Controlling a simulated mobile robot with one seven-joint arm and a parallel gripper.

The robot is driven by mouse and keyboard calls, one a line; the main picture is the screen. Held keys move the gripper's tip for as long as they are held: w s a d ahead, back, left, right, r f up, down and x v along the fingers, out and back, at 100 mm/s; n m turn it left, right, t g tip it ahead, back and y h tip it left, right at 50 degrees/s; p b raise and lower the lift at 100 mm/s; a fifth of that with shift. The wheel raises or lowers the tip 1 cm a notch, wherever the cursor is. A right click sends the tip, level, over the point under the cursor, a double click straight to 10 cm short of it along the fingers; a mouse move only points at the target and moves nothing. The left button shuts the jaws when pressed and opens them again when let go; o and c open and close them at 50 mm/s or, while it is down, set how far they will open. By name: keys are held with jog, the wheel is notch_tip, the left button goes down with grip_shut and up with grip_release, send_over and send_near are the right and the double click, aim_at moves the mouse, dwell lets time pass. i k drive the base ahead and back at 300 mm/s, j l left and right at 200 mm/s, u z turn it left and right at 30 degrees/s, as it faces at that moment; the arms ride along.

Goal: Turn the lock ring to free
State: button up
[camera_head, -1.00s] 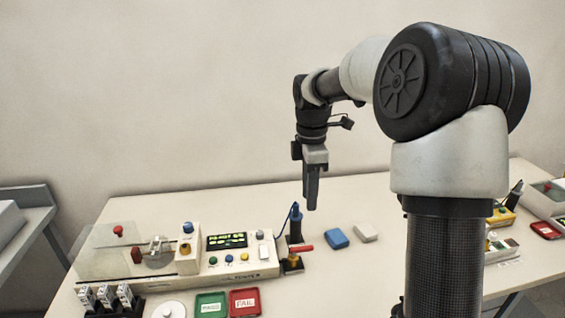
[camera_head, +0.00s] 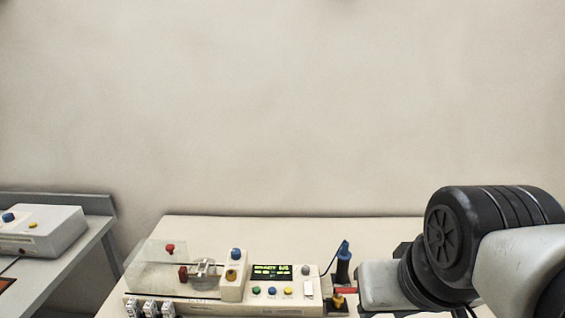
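The test machine (camera_head: 270,306) is a long cream box along the front of the table. On its raised block sits a blue knob (camera_head: 236,254) with an amber round part (camera_head: 231,275) below it. I cannot tell for sure which part is the lock ring; the amber part may be it. A clear cover (camera_head: 158,262) with a red knob (camera_head: 170,248) is at the machine's left, beside a metal round fixture (camera_head: 203,268). My gripper does not show; only thick links of my arm are visible at the lower right, past the machine's right end.
A lit display (camera_head: 272,271) and several coloured buttons are on the machine. A blue-black upright tool (camera_head: 343,264) and a red-handled part (camera_head: 344,290) stand near my arm. Several small grey-white units (camera_head: 150,308) stand at front left. The table's back strip (camera_head: 300,230) is clear.

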aim_at(231, 274)
jog(key=j+u, duration=0.5)
jog(key=j, duration=0.15)
jog(key=j+z, duration=0.5)
jog(key=j, duration=0.9)
